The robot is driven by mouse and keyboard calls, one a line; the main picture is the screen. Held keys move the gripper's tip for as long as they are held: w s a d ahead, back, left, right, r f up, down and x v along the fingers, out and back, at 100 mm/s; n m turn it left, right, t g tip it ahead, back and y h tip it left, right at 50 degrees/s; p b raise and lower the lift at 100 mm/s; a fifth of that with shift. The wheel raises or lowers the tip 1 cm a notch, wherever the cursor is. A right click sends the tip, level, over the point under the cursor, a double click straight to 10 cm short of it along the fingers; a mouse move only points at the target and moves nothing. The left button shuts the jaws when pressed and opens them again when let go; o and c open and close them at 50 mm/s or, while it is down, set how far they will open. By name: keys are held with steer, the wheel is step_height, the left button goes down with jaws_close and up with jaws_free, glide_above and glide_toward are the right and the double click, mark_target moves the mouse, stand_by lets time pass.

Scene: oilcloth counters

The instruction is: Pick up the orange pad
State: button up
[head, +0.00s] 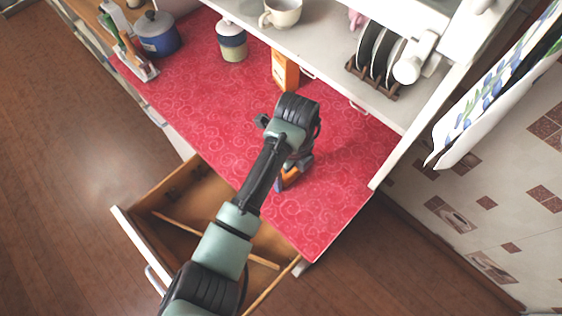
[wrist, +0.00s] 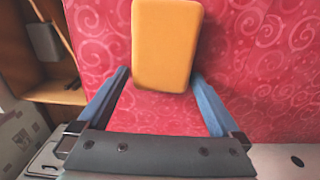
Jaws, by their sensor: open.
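The orange pad (wrist: 166,42) is a rounded orange block on the red patterned oilcloth. In the wrist view it is at the top centre, with its near end between or just under my fingertips. My gripper (wrist: 161,76) is open, with one blue finger on each side of the pad's near end. I cannot tell whether either finger touches it. In the head view only a bit of the orange pad (head: 291,176) shows below my wrist, and my arm hides the rest. My gripper (head: 286,182) is low over the counter there and mostly hidden.
An open wooden drawer (head: 165,225) juts out below the counter's front edge. An orange-and-white box (head: 284,70), a lidded jar (head: 231,42) and a blue pot (head: 158,35) stand further back. A shelf with a cup (head: 281,12) and plate rack (head: 375,82) overhangs the back. The cloth's right part is clear.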

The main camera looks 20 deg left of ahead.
steer(key=c, duration=1.2)
